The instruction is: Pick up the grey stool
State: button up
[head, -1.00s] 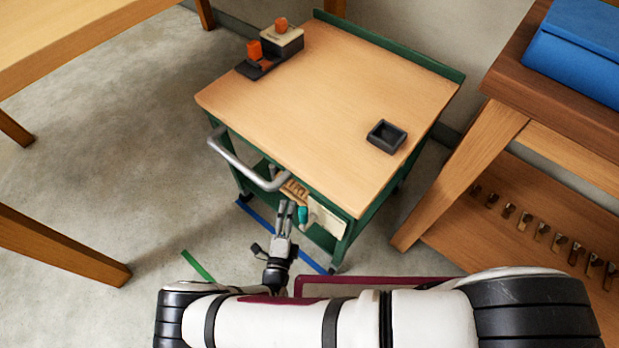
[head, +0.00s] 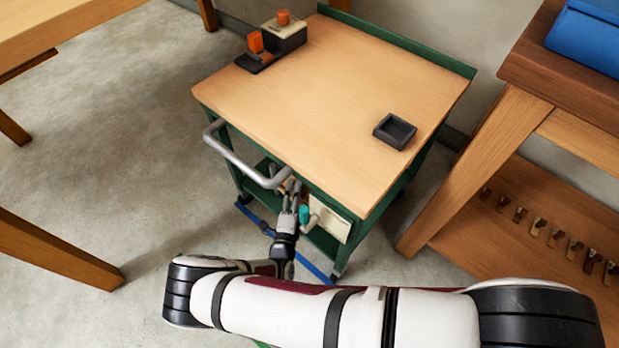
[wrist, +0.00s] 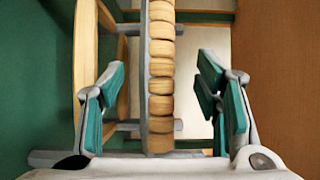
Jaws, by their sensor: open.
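I cannot pick out a whole grey stool. In the wrist view a grey bar with a row of pale wooden discs (wrist: 161,80) stands between my fingers, with grey crosspieces behind it. I cannot tell whether it is part of the stool. My gripper (wrist: 160,76) is open, with teal-padded fingers on both sides of the discs and gaps showing on each side. In the head view my gripper (head: 294,190) is at the front of the green cart, just below the tabletop edge by the handle. What lies under the top is mostly hidden.
The cart's wooden top (head: 330,110) holds a small black tray (head: 394,131) and a block with orange parts (head: 283,35). A grey handle (head: 245,165) juts from its front. A wooden bench (head: 490,160) stands right, a wooden table (head: 60,25) left. Floor between is clear.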

jog(key=w+b, duration=0.2)
jog(key=w, duration=0.3)
jog(key=shift+d, duration=0.2)
jog(key=c, duration=1.3)
jog(key=shift+w, duration=0.1)
grip_shut()
jog(key=shift+r, duration=0.2)
